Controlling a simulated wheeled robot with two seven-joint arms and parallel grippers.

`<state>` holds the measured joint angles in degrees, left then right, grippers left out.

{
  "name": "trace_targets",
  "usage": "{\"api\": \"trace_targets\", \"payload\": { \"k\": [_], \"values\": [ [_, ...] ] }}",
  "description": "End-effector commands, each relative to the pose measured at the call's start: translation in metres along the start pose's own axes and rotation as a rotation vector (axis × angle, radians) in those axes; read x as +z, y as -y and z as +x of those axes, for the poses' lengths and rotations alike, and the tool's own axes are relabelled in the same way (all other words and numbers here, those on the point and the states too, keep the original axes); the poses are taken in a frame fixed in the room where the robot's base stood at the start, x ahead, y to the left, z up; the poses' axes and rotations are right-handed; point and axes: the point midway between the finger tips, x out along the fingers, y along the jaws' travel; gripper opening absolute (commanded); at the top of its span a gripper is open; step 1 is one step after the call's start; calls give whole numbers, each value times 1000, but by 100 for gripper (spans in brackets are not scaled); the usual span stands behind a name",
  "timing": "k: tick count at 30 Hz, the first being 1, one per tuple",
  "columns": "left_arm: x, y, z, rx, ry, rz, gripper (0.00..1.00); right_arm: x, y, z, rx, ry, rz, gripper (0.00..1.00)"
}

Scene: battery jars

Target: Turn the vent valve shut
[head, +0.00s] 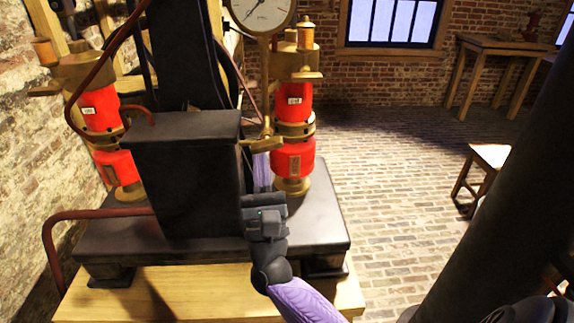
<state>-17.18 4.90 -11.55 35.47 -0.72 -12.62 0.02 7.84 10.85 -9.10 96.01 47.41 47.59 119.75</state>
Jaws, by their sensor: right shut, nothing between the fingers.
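A brass valve with a crosswise handle (262,144) sits at the left side of the right-hand red jar, below the gauge; it looks like the vent valve, but I cannot be sure. My left gripper is out of view.
Red and brass jars stand right (293,155) and left (100,108) of a black block (185,170) on a dark plinth (325,222). A round gauge (262,12) is above. A reddish pipe (90,214) runs at left. Brick floor (390,200) is open at right, with a stool (490,157).

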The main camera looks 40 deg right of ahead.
Motion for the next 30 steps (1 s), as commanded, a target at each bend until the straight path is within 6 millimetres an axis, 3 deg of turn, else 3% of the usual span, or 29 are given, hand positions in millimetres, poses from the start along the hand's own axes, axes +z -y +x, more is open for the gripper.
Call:
{"api": "trace_targets", "payload": {
  "k": [9,30],
  "values": [
    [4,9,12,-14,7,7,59,0,-2,0,-54,1,55,0],
    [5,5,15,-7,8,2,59,2,-3,2,-75,1,75,0]
  ]
}}
